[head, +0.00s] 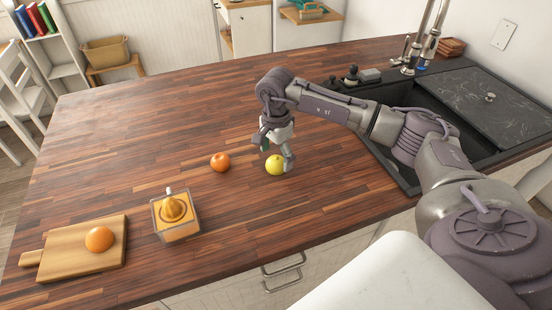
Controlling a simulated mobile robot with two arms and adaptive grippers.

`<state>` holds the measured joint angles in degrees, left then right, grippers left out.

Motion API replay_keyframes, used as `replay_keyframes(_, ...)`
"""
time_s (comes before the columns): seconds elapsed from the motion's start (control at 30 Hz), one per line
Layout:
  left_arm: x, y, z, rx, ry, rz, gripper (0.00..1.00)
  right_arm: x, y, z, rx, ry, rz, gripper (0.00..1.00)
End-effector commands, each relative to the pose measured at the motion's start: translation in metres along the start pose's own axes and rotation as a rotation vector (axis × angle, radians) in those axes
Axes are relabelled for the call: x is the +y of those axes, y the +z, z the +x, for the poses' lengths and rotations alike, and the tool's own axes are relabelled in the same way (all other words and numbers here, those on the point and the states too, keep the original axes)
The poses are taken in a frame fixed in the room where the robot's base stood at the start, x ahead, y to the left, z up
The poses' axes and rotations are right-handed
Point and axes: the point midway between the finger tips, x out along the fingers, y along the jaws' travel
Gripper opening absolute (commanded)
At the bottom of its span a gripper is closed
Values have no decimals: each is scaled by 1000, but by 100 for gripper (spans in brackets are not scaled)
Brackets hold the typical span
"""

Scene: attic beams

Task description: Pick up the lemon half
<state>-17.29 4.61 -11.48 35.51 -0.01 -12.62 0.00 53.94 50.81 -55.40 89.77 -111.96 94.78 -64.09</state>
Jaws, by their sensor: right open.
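The lemon half (275,166) is a small yellow piece on the dark wooden worktop (180,110), near the middle of the head view. My right gripper (274,153) reaches down over it from above. Its fingers are open, with one fingertip close to the right side of the lemon half and the other up at its left. I cannot tell whether a finger touches the lemon half. Part of its top is hidden by the gripper. My left gripper is not in view.
An orange fruit (220,162) lies just left of the lemon half. A clear-walled citrus juicer (176,230) stands front left, beside a cutting board (60,262) bearing another orange fruit (99,239). A sink with a tap (414,55) lies at right. The back left worktop is clear.

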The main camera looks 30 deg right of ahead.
Motion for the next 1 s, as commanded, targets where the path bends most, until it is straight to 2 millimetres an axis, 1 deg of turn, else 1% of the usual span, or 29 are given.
replay_keyframes(0.03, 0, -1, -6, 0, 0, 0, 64, 1, 0, 5, -2, 5, 1, 88)
replay_keyframes(0.1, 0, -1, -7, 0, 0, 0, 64, 0, 0, 13, -1, 2, 1, 88)
replay_keyframes(0.2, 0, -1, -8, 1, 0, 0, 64, 0, 0, 20, -1, 0, 0, 88)
replay_keyframes(0.4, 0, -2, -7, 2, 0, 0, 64, 0, 0, 21, -1, -1, 0, 88)
replay_keyframes(0.43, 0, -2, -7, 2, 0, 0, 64, 0, 0, 21, -1, -1, 0, 86)
replay_keyframes(0.67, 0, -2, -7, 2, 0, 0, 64, 0, 0, 21, -1, -1, 0, 48)
replay_keyframes(0.7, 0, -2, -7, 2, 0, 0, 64, 0, 0, 21, -1, -1, 0, 41)
replay_keyframes(0.8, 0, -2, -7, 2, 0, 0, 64, 0, 0, 21, -1, -1, 0, 27)
replay_keyframes(1.0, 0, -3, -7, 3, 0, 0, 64, 0, 0, 20, -1, -1, 0, 27)
